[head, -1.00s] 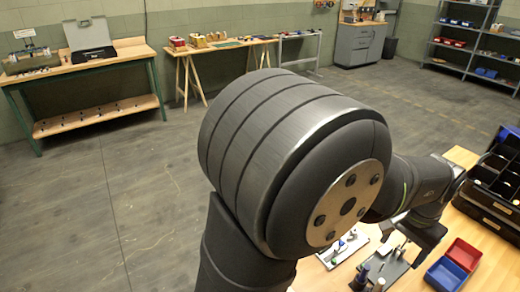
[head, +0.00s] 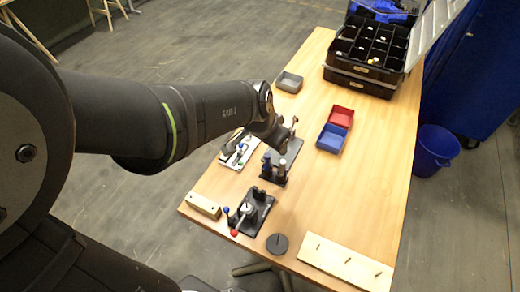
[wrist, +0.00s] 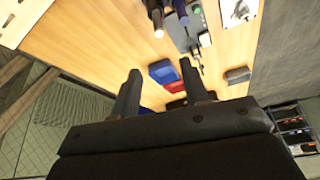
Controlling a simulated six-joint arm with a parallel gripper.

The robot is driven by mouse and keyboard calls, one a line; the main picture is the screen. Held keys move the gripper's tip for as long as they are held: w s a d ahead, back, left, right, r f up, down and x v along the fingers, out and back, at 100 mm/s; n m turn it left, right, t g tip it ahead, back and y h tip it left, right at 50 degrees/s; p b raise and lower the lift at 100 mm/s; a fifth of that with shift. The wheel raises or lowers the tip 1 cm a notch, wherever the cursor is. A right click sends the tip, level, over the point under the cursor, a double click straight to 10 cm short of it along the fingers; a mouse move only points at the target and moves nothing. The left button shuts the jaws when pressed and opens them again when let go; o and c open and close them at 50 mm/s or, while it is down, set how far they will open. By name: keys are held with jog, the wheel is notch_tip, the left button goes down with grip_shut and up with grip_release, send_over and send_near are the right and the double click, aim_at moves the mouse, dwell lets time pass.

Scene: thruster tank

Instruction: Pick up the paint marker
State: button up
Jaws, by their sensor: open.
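My gripper (wrist: 160,82) is open and empty, its two fingers apart in the wrist view. In the head view it (head: 284,140) hangs over the table's left part, seen partly side-on. Beneath it, a dark holder (head: 273,178) holds upright pen-like items. One is dark (head: 267,160) and one has a pale top (head: 282,165). In the wrist view, a dark pen-like item (wrist: 156,14) and a blue one (wrist: 181,12) stand beyond the fingers, apart from them. I cannot tell which is the paint marker.
Blue (head: 331,138) and red (head: 341,116) bins lie to the right, and a grey bin (head: 289,83) behind. Toggle-clamp fixtures (head: 249,212), a wood block (head: 204,206), a black disc (head: 277,243) and a pegged board (head: 345,264) are nearer. The table's right middle is clear.

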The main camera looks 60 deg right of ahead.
aim_at(283, 161)
jog(key=x, duration=1.2)
jog(key=shift+a, duration=0.1)
jog(key=x, duration=0.3)
jog(key=shift+a+f, duration=0.15)
jog(key=shift+f, duration=0.25)
jog(key=shift+d+f, duration=0.3)
jog(key=shift+f, duration=0.4)
grip_shut()
jog(key=shift+r, duration=0.45)
notch_tip(283, 161, up, 3)
jog(key=shift+r, duration=0.1)
jog(key=s+a+r, duration=0.5)
jog(key=s+r, duration=0.2)
jog(key=s, duration=0.3)
jog(key=shift+a, duration=0.35)
